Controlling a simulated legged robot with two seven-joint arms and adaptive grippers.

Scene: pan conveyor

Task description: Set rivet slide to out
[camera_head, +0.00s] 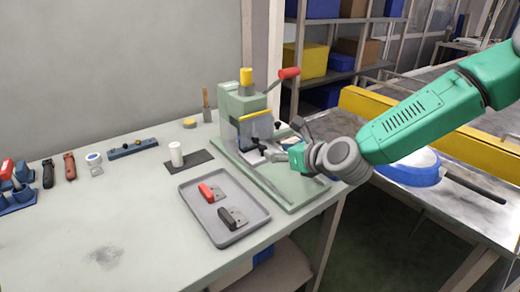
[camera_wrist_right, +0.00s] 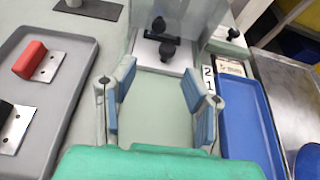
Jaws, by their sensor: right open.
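The green rivet press (camera_head: 240,115) stands at the back right of the bench. Behind its clear guard, the wrist view shows a pale slide plate (camera_wrist_right: 150,62) with a black knob (camera_wrist_right: 167,50) and another black knob behind it. I cannot tell which marked position the slide is in. My right gripper (camera_head: 277,152) reaches in from the right over the press base. In the wrist view the right gripper (camera_wrist_right: 158,100) is open and empty, its blue-padded fingers apart, with the black knob ahead, between and beyond the fingertips. My left gripper is not in view.
A grey tray (camera_head: 186,192) with a red-handled and a black-handled piece lies left of the press. A blue tray (camera_wrist_right: 240,100) and a "2 1" label (camera_wrist_right: 208,78) lie right of the fingers. A red-ended lever (camera_head: 289,73) rises from the press.

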